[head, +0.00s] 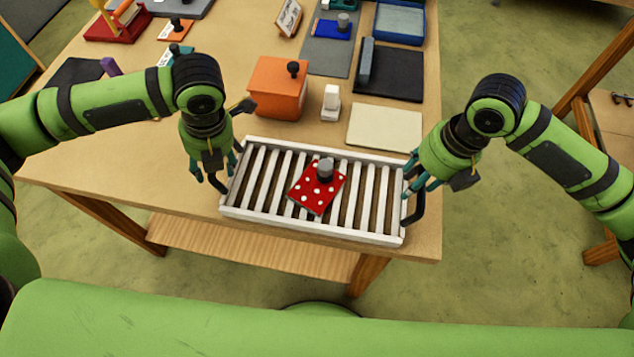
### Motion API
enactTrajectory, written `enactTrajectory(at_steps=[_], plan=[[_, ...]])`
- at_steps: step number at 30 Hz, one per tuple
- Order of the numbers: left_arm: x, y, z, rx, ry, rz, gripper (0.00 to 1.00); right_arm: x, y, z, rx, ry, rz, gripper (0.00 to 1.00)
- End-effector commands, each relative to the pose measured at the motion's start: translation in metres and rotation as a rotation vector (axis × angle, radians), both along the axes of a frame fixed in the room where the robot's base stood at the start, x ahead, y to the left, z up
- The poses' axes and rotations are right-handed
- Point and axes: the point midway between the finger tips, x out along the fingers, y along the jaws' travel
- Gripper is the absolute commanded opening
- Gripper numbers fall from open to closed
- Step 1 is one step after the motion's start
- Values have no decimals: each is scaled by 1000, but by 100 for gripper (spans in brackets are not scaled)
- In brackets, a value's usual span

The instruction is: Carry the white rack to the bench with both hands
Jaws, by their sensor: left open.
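The white slatted rack (375,237) lies flat on the wooden table (190,205), close to its front edge. A red tile with white dots (308,196) and a grey knob (325,170) lies on its slats. Dark handles stand at the rack's left and right ends. My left gripper (219,183) is open, its fingers pointing down by the left handle. My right gripper (412,181) is by the right handle (417,208). Its fingers overlap the handle's upper part, and I cannot tell whether they grip it. Which surface is the bench is not clear.
Behind the rack are an orange box (275,91), a small white block (331,103), a cream board (384,128) and a dark tray (390,73). A wooden stand (612,108) is at the right edge, with open floor (500,250) between it and the table.

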Motion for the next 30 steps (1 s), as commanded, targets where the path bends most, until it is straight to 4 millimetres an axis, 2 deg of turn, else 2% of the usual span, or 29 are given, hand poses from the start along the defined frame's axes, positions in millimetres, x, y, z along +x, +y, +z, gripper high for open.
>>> enactTrajectory(at_steps=[5, 6, 8, 9, 10, 23, 30], plan=[[0, 0, 0, 0, 0, 0, 52, 0, 0, 0, 0, 0, 0, 53], [0, 0, 0, 0, 0, 0, 48, 0, 0, 0, 0, 0, 0, 49], [0, 0, 0, 0, 0, 0, 24, 0, 0, 0, 0, 0, 0, 25], [0, 0, 0, 0, 0, 0, 8, 0, 0, 0, 0, 0, 0, 9], [0, 0, 0, 0, 0, 0, 0, 0, 0, 0, 0, 0, 0, 0], [1, 0, 3, 0, -4, 0, 0, 1, 0, 4, 2, -5, 0, 0], [1, 0, 14, 0, -4, 0, 0, 1, 0, 15, 2, -5, 0, 0]])
